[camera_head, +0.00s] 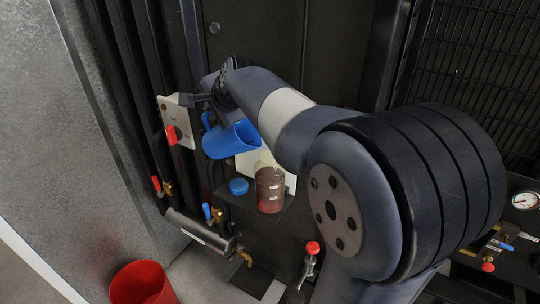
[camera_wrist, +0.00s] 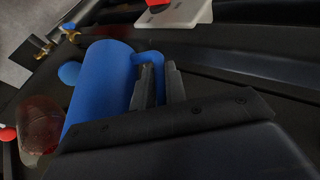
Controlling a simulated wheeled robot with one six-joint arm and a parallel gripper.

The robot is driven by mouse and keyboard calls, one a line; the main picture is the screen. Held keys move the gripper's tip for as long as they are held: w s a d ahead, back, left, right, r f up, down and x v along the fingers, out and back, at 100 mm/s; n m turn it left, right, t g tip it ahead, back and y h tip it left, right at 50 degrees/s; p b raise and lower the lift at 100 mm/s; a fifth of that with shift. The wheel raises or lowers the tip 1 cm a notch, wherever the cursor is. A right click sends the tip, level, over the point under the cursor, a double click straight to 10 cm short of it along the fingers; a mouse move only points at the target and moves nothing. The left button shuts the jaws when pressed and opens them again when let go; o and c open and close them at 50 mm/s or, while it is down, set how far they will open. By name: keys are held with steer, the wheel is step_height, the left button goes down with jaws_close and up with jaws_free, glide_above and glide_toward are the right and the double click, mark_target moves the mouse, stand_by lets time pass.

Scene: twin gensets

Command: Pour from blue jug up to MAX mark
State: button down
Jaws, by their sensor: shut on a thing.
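My gripper (camera_wrist: 158,82) is shut on the handle of the blue jug (camera_head: 228,140). The jug also fills the left middle of the wrist view (camera_wrist: 98,85), and the container shows at lower left there (camera_wrist: 40,125). The container carries small white labels; I cannot make out which is the MAX mark. I cannot see a stream from the jug. A blue cap (camera_head: 238,186) lies on the dark ledge left of the container.
A red bucket (camera_head: 142,284) stands on the floor at lower left. A grey panel with a red switch (camera_head: 178,122) is close left of the jug. Valves with red and blue handles, a horizontal cylinder (camera_head: 200,230) and a gauge (camera_head: 525,200) are around.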

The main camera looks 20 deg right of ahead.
steer(key=shift+f, duration=0.1)
stand_by(0.3)
steer(key=w+a+f+n+g+h, duration=0.1)
steer(key=w+a+f+g+h, duration=0.1)
steer(key=f, duration=0.4)
steer(key=w+a+f+n+g+h, duration=0.1)
steer(key=w+a+f+g+h, duration=0.2)
steer(key=w+f+g+h, duration=0.1)
steer(key=shift+f+g, duration=0.9)
steer(key=shift+f, duration=0.4)
steer(key=shift+a, duration=0.1)
step_height(320, 180, up, 6)
stand_by(0.5)
